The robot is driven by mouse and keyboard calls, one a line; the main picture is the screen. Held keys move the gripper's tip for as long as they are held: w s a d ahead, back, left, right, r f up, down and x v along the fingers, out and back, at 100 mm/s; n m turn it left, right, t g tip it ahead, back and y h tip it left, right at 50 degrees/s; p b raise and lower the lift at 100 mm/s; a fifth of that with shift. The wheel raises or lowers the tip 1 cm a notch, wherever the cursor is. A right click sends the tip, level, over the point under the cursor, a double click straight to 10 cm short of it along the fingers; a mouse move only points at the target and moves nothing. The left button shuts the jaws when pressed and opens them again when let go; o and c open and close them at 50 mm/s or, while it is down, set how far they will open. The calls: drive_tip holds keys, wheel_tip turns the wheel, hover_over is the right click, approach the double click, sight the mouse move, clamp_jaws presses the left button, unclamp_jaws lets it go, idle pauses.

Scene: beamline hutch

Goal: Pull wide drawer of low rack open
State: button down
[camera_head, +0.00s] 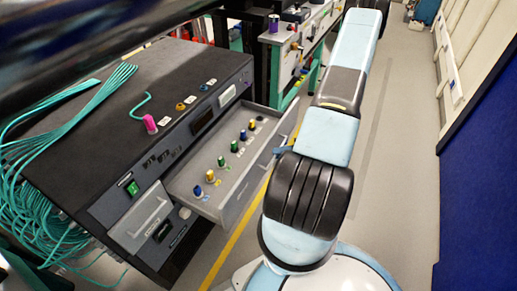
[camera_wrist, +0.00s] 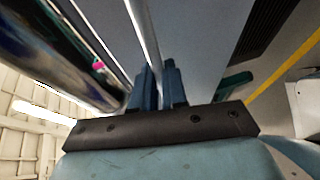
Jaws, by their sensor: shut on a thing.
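The low rack (camera_head: 100,100) is a dark cabinet at the left of the head view. Its wide drawer (camera_head: 262,163) stands pulled out, and its light grey inside shows several small items with blue, green and yellow tops. My gripper (camera_wrist: 160,85) shows in the wrist view, its two blue fingers shut on a pale bar, the drawer handle (camera_wrist: 143,30). In the head view, only a small blue part of my gripper (camera_head: 283,150) shows at the drawer front; my arm hides the rest.
A smaller drawer front (camera_head: 142,217) sits left of the wide drawer. Teal cables (camera_head: 45,205) hang over the rack's left side. A pink-capped item (camera_head: 150,123) stands on top. A bench (camera_head: 300,45) is behind. Floor (camera_head: 395,150) is clear at the right, before a blue panel (camera_head: 480,180).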

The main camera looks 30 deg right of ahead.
drive_tip(key=shift+s+d, duration=1.25)
drive_tip(key=shift+s, duration=0.15)
drive_tip(key=c, duration=1.5)
unclamp_jaws()
drive_tip(key=shift+c, duration=0.2)
drive_tip(key=o, duration=0.4)
drive_tip(key=shift+a, duration=0.15)
drive_tip(key=v, duration=1.3)
drive_tip(key=shift+s+d, duration=0.25)
